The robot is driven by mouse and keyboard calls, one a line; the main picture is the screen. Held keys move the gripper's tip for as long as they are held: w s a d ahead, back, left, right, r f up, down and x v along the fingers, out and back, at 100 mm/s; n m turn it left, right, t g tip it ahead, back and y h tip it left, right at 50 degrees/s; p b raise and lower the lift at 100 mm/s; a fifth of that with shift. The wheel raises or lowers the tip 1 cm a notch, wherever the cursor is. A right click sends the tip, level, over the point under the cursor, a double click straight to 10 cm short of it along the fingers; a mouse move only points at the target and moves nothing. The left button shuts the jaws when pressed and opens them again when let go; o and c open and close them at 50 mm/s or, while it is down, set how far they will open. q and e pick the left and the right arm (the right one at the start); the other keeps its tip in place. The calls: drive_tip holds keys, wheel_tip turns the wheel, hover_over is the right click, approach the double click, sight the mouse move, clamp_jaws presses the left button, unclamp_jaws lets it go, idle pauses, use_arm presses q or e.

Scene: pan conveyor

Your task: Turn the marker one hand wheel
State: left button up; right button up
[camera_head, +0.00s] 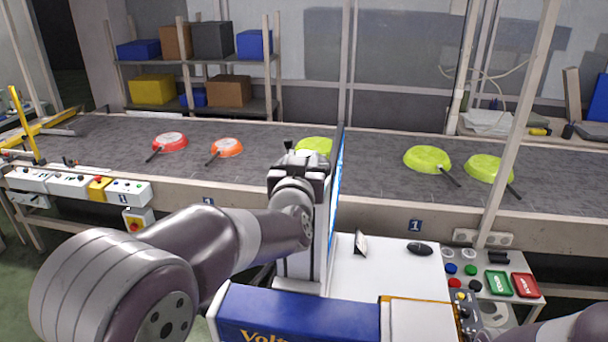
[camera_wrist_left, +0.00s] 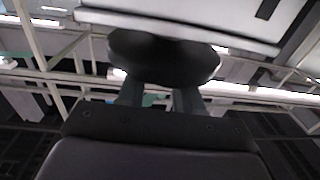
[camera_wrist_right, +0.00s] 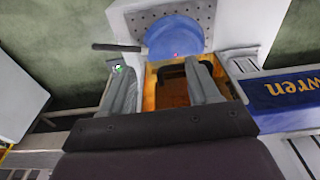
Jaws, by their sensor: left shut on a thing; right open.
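My left gripper (camera_head: 292,160) is upright beside the tall screen panel, at the front edge of the conveyor. In the left wrist view its fingers (camera_wrist_left: 160,98) are shut on a dark round disc, which looks like the hand wheel (camera_wrist_left: 165,60). The wheel is hidden by my gripper in the head view. Number 1 plates show on the conveyor's front at right (camera_head: 415,225) and left (camera_head: 208,201). My right gripper (camera_wrist_right: 165,80) is open, with its fingers apart above an orange-edged box (camera_wrist_right: 172,92); the fingers touch nothing that I can make out.
Red (camera_head: 170,141), orange (camera_head: 227,148) and yellow-green pans (camera_head: 428,158) lie on the conveyor belt (camera_head: 380,180). A blue box (camera_head: 290,315) and a button panel (camera_head: 492,280) stand in front. A blue pan (camera_wrist_right: 175,36) lies beyond my right fingers.

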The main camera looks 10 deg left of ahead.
use_arm(q)
drive_tip(key=shift+r, duration=0.1)
drive_tip(key=o, duration=1)
drive_tip(key=shift+o, duration=0.2)
drive_tip(key=shift+s, duration=0.3)
drive_tip(key=s+b, duration=0.3)
drive_tip(key=s, duration=0.9)
drive_tip(key=shift+d, duration=0.4)
